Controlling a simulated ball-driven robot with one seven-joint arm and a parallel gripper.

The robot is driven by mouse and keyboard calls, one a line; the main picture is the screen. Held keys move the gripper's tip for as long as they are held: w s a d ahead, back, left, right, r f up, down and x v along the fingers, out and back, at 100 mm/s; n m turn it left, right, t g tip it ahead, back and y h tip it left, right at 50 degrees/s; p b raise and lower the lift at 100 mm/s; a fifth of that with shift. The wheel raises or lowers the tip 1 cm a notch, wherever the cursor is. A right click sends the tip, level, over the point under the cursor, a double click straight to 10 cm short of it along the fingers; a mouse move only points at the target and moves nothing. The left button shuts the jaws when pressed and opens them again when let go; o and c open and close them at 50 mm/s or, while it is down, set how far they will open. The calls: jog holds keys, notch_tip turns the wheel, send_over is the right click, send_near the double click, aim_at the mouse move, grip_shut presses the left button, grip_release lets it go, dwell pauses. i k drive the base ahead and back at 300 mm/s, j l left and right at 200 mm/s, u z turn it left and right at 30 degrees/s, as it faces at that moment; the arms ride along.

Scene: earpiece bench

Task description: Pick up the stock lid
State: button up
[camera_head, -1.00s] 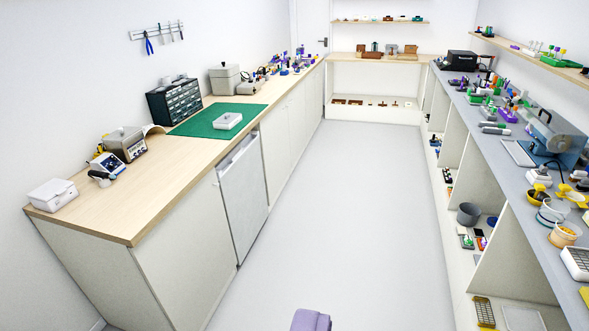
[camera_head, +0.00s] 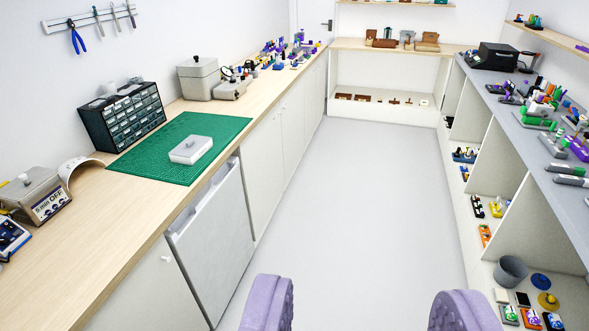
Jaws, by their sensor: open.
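My gripper (camera_head: 364,304) shows as two purple fingers at the bottom edge, wide apart with only floor behind them. It is far from every lidded container. A larger grey container (camera_head: 198,80) with a knobbed lid stands behind the mat. A grey-brown lidded unit with a label (camera_head: 37,197) is at the left edge. I cannot tell which lid is the stock lid.
The green mat (camera_head: 222,133) lies on the wooden bench (camera_head: 118,232) beside a dark drawer cabinet (camera_head: 127,115). Below is a light grey appliance front (camera_head: 212,237). A grey bench (camera_head: 520,130) with open shelves runs along the right. The floor (camera_head: 360,200) between is clear.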

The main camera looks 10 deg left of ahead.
aim_at(189, 147)
jog(key=i+l, duration=0.1)
jog(key=i, duration=0.75)
jog(key=i+l, duration=0.1)
jog(key=i, duration=0.7)
jog(key=i+l+u, duration=0.1)
jog(key=i, duration=0.75)
jog(key=i+j+u, duration=0.1)
jog(key=i+u, duration=0.35)
jog(key=i+l+u, duration=0.1)
jog(key=i+u, duration=0.25)
jog(key=u, duration=0.15)
jog(key=i+l+u, duration=0.2)
jog(key=i+u, duration=0.65)
jog(key=i+l+u, duration=0.15)
jog(key=u, duration=0.25)
jog(key=i+l+u, duration=0.25)
jog(key=u, duration=0.15)
